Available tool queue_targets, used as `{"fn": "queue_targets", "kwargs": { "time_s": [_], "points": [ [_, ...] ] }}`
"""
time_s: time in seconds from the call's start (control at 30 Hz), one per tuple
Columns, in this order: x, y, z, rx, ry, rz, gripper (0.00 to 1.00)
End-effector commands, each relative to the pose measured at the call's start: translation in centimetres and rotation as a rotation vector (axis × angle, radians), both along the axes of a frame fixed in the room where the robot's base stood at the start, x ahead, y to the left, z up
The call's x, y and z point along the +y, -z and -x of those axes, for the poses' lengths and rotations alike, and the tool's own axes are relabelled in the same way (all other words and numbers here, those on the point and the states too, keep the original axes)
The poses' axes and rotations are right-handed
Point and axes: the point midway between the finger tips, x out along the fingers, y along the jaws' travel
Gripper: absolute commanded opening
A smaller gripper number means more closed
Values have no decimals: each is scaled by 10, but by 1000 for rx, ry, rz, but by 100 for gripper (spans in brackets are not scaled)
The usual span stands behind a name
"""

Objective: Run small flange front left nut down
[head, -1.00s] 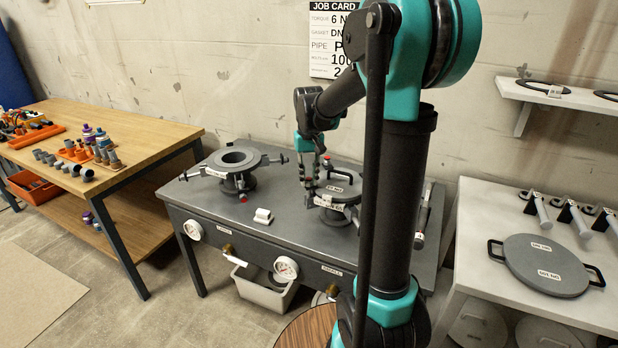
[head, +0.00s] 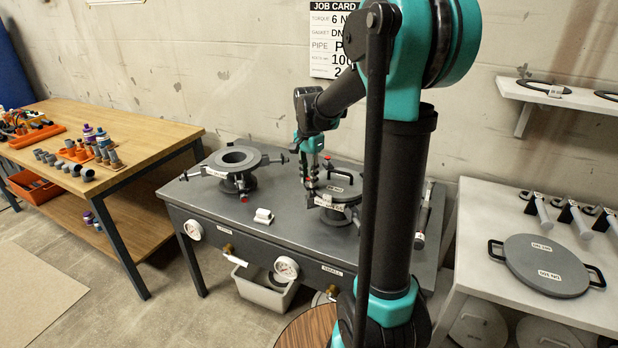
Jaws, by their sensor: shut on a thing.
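The small flange (head: 340,191) stands at the right of the grey bench, with a dark round cover and a handle on top. It is partly hidden behind my arm. My gripper (head: 311,188) points down at the flange's front left edge. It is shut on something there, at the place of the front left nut. The nut itself is too small and too covered by the fingers to make out. A white label hangs at the flange's front, just right of my fingertips.
A larger open flange (head: 234,161) with swing bolts stands at the bench's left. A small white block (head: 263,216) lies between them. A wooden table (head: 150,128) with fittings is at left. A white table (head: 480,215) at right holds a round cover (head: 546,264).

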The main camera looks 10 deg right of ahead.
Motion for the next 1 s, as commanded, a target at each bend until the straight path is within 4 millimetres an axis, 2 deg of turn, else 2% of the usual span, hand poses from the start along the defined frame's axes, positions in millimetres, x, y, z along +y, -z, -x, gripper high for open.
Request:
{"fn": "queue_targets", "kwargs": {
  "time_s": [1.0],
  "points": [
    [0, 0, -1, 0, 955, 0, 0]
  ]
}}
